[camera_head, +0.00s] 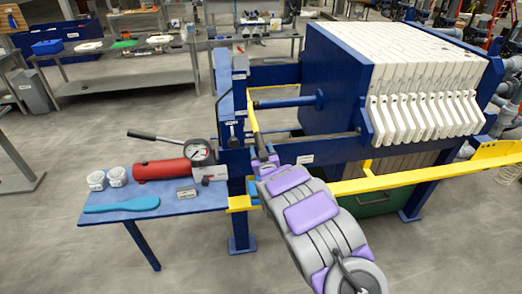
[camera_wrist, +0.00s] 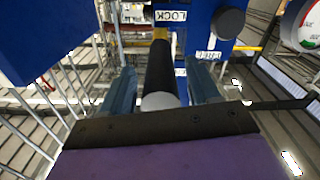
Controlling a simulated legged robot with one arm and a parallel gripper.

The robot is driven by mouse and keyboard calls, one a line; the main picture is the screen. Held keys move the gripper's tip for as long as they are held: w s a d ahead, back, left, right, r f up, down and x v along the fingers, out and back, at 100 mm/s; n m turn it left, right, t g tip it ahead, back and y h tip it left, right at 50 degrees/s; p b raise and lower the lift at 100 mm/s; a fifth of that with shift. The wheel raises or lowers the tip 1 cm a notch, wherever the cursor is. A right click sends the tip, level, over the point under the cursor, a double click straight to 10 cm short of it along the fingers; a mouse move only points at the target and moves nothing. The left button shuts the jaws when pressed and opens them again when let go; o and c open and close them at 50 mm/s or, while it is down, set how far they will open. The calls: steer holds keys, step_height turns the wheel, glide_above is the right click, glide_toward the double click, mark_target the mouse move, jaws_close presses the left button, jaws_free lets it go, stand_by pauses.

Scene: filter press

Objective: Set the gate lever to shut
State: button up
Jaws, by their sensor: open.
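In the wrist view, a lever with a black grip, pale rounded end and yellow base (camera_wrist: 160,75) points toward the camera, below a label reading LOCK (camera_wrist: 171,16). My gripper (camera_wrist: 163,88) is open, with one blue-grey finger on each side of the black grip. I cannot tell whether either finger touches it. In the head view, a yellow bar (camera_head: 253,112) runs down beside the blue post (camera_head: 226,110) to my gripper (camera_head: 262,162), which hides its lower end. I cannot tell for certain that this lever is the gate lever.
A round black knob (camera_wrist: 228,22) is right of the lever in the wrist view. The blue side shelf (camera_head: 180,206) holds a red hand pump (camera_head: 163,169), gauge (camera_head: 198,151), two white cups and a blue scraper. White filter plates (camera_head: 425,115) and a yellow rail (camera_head: 400,178) lie right.

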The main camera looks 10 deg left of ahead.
steer(key=shift+c, duration=0.2)
steer(key=shift+a, duration=0.1)
jaws_close()
